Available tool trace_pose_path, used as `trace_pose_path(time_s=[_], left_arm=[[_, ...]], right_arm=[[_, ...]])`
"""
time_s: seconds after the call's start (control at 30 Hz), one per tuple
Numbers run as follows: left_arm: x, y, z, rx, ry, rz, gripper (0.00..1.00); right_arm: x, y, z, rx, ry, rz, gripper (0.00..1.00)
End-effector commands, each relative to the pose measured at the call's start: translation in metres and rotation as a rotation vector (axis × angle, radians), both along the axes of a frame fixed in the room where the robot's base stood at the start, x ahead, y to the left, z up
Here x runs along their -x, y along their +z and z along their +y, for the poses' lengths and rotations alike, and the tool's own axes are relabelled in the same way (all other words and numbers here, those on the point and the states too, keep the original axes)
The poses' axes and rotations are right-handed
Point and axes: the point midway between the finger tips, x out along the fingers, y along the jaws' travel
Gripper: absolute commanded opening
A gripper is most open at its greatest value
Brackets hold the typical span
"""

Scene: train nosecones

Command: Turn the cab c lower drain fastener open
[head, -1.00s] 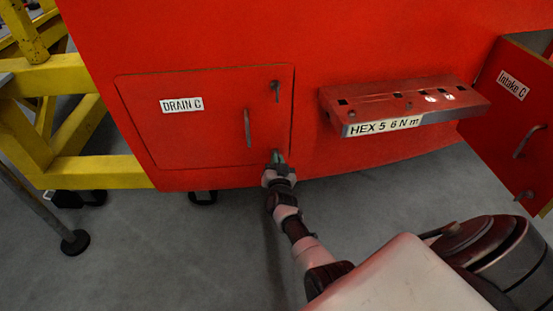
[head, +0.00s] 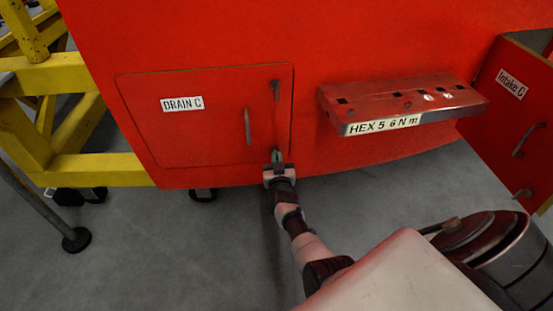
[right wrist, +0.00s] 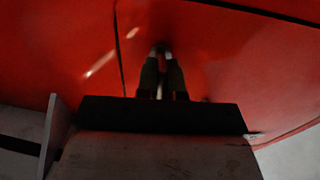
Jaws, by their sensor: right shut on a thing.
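The red drain panel (head: 205,135) with a "DRAIN C" label is flush in the red cab side. An upper fastener (head: 276,88) sits near its top right corner. My right gripper (head: 277,156) reaches up to the panel's lower right corner and is shut on the lower drain fastener there. The gripper hides most of that fastener in the head view. In the right wrist view, the gripper's two dark fingers (right wrist: 163,66) close around the lower fastener (right wrist: 162,48), of which only a small dim part shows. My left gripper is not in view.
A vertical handle (head: 248,127) stands out from the drain panel. A red tool shelf (head: 345,108) labelled "HEX 5 6 N m" juts out to the right. The open "Intake C" door (head: 505,125) is at far right. Yellow framework (head: 75,75) stands left.

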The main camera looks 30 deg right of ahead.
Motion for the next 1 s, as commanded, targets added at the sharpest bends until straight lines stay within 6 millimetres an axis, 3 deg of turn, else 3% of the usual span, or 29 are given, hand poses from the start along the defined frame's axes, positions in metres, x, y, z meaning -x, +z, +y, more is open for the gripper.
trace_pose_path(time_s=[0.13,0.2,0.33,0.67,1.0], left_arm=[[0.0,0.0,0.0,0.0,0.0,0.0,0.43],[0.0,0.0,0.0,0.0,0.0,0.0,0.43],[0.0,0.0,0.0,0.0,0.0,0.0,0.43],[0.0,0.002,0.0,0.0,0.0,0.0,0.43],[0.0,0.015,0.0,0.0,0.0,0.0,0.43]], right_arm=[[0.0,0.0,0.0,0.005,0.001,0.001,0.0],[0.0,0.0,0.0,0.004,0.0,0.001,0.15],[0.0,0.0,0.0,0.003,0.0,0.0,0.33],[0.004,0.0,0.002,0.001,0.001,0.002,0.33],[0.059,-0.005,0.031,0.0,0.0,0.004,0.33]])
